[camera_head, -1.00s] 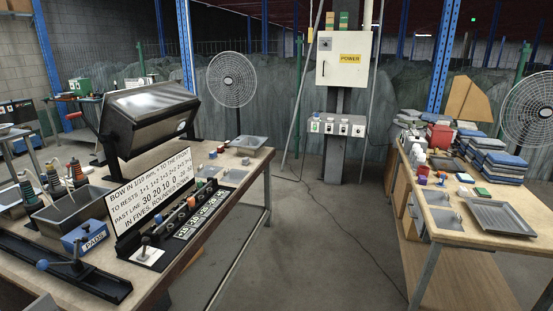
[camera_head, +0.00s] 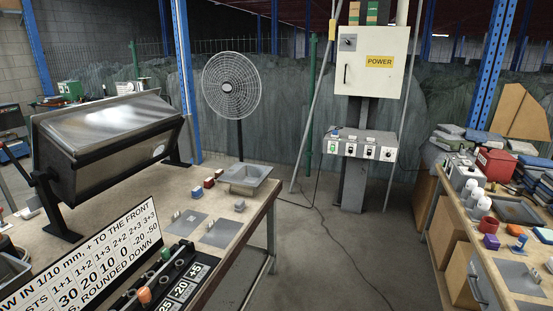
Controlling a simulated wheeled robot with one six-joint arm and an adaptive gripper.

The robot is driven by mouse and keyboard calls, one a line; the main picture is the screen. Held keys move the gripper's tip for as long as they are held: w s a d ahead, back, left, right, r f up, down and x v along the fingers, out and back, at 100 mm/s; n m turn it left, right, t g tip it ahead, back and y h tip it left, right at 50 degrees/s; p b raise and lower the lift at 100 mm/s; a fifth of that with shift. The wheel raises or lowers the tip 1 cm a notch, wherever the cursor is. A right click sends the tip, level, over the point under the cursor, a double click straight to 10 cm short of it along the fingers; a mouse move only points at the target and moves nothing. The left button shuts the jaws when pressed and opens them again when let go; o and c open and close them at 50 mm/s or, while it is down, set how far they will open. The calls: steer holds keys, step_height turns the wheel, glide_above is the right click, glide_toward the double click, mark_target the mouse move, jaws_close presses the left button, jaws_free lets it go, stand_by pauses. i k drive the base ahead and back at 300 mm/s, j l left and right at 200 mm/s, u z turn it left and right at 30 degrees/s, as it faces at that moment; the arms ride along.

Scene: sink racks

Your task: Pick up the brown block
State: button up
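My gripper is not in view.
The left bench (camera_head: 170,200) also holds a large metal-hooded box (camera_head: 110,145), flat grey plates (camera_head: 185,224) and a lettered sign (camera_head: 85,265). The right bench holds a purple block (camera_head: 490,241) and cups. Open floor (camera_head: 340,265) lies between the benches.

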mark_target(219, 172)
steer(key=i+u, duration=0.15)
steer(key=i, duration=0.4)
steer(key=i+l+u, duration=0.15)
steer(key=i, duration=0.4)
steer(key=i+l+u, duration=0.1)
steer(key=i, duration=0.45)
steer(key=i+l+u, duration=0.6)
steer(key=i+j, duration=0.1)
